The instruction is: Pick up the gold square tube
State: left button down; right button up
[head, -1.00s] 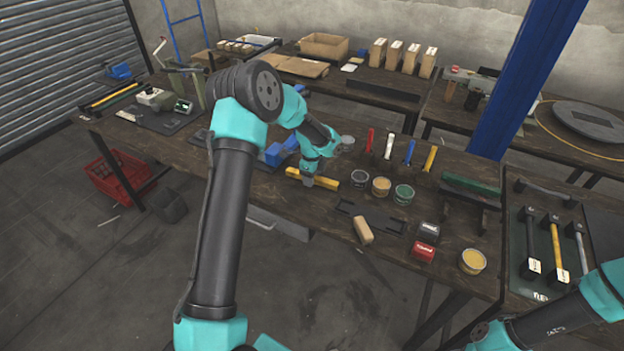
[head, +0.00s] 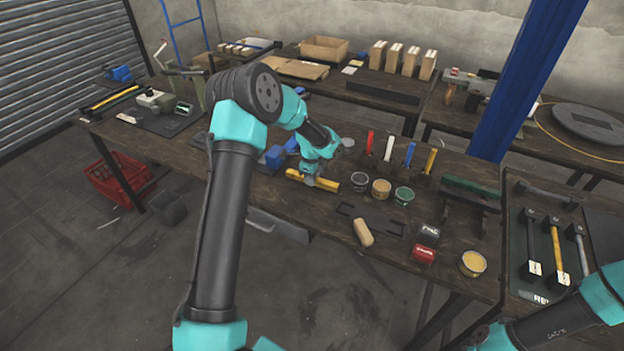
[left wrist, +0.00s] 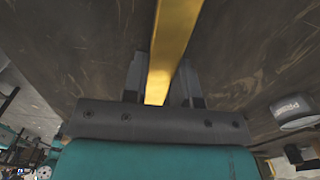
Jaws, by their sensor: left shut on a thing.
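The gold square tube (head: 326,184) lies near the front edge of the dark wooden bench in the head view, partly hidden by my left gripper. In the left wrist view the tube (left wrist: 174,40) runs between the two fingers. My left gripper (head: 309,182) is shut on the tube near its middle. In the left wrist view the fingers (left wrist: 161,88) stand on both sides of it. I cannot tell whether the tube is clear of the bench top. Of my right arm, only links show at the lower right; its gripper is out of view.
A tan block (head: 362,232) lies near the front edge. A red crate (head: 120,178) is on the floor.

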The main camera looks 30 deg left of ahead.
pick_arm(q)
notch_tip(320, 180, up, 3)
jog(key=shift+f, duration=0.1)
jog(key=shift+s+d+r, duration=0.15)
jog(key=shift+s+r, duration=0.05)
jog(key=shift+r, duration=0.05)
jog(key=s+d, duration=0.2)
jog(key=s, duration=0.2)
jog(key=s+d+r, duration=0.1)
jog(key=s+d, duration=0.2)
jog(key=s, duration=0.2)
jog(key=s+d, duration=0.3)
jog(key=s, duration=0.1)
jog(key=shift+s+r, duration=0.15)
